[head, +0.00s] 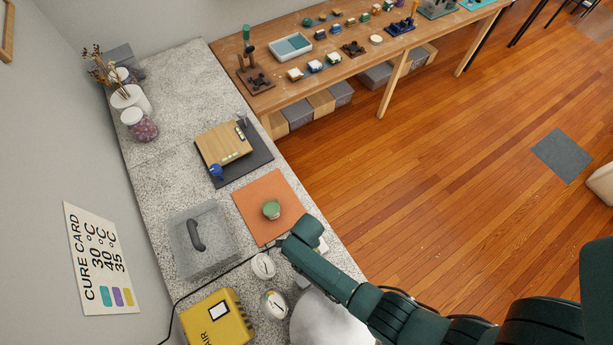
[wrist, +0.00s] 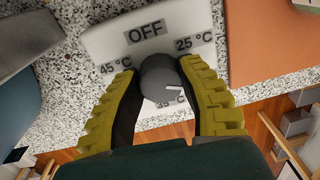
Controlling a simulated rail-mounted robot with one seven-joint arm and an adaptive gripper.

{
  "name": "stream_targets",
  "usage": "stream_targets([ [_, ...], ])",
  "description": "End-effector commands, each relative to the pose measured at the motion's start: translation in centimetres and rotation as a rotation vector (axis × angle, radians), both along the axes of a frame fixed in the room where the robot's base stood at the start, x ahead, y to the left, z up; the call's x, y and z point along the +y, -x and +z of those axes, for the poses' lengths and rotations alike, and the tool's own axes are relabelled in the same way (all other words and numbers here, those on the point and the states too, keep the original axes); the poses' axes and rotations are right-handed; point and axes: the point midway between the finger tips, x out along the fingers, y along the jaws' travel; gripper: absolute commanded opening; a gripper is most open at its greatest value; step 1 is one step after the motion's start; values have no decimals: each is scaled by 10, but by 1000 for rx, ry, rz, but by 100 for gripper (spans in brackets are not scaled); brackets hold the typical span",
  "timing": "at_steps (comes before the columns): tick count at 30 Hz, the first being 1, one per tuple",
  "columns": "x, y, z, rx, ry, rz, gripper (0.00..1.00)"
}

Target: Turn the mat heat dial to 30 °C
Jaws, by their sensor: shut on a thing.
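In the wrist view the grey round heat dial (wrist: 158,80) sits on a white control box (wrist: 105,42). The labels OFF, 25 °C, 45 °C and 35 °C show around it; no 30 °C label is visible, and the right finger covers that side. The dial's white pointer line points right, towards the right finger, between 25 °C and 35 °C. My gripper (wrist: 160,85) is shut on the dial, one yellow finger on each side. In the head view my dark green arm hides the dial; part of the white box (head: 322,246) shows beside the orange mat (head: 250,200).
A green-lidded jar (head: 271,209) stands on the mat.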

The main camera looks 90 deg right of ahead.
Motion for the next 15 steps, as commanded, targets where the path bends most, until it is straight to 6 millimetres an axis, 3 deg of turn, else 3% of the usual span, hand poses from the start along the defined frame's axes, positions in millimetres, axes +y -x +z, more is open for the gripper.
stream_targets([
  [15, 2, 1, -3, 1, -4, -38, 3],
])
